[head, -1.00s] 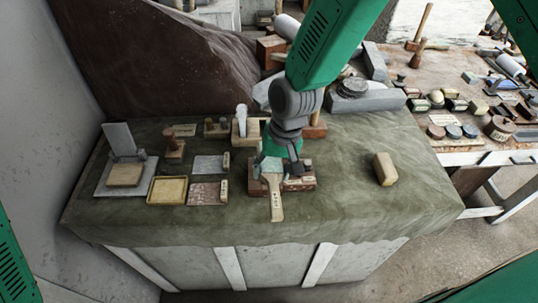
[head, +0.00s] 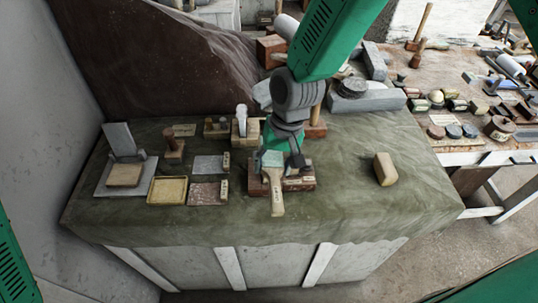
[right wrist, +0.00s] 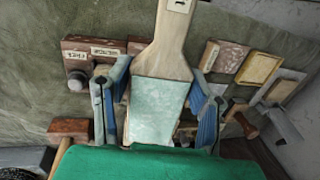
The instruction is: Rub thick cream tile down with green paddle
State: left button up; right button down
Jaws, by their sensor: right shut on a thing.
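The green paddle has a pale green face (head: 272,159) and a light wooden handle with a small label. It lies over a reddish-brown block, handle toward the front edge; I cannot tell whether it touches the block. My right gripper (head: 278,164) is shut on the paddle, its blue-grey fingers on either side. In the right wrist view, the paddle's green face (right wrist: 158,112) fills the middle. The thick cream tile (head: 124,176) lies flat on a grey slab at the left, before an upright grey plate. My left gripper is out of view.
A yellow tray (head: 167,190), a grey plate (head: 208,165) and a reddish rough plate (head: 205,193) lie between tile and paddle. A tan block (head: 385,169) sits at the right. Stamps and blocks stand behind. The cloth's front strip is clear.

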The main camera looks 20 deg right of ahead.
jog(key=shift+r, duration=0.1)
jog(key=shift+d+r, duration=0.2)
jog(key=shift+r, duration=0.95)
jog(key=shift+r, duration=0.1)
jog(key=shift+s+d+r, duration=0.1)
jog(key=shift+d+r, duration=0.1)
jog(key=shift+r, duration=0.75)
jog(key=shift+s+d+r, duration=0.1)
jog(key=shift+d+r, duration=0.05)
jog(key=shift+r, duration=0.8)
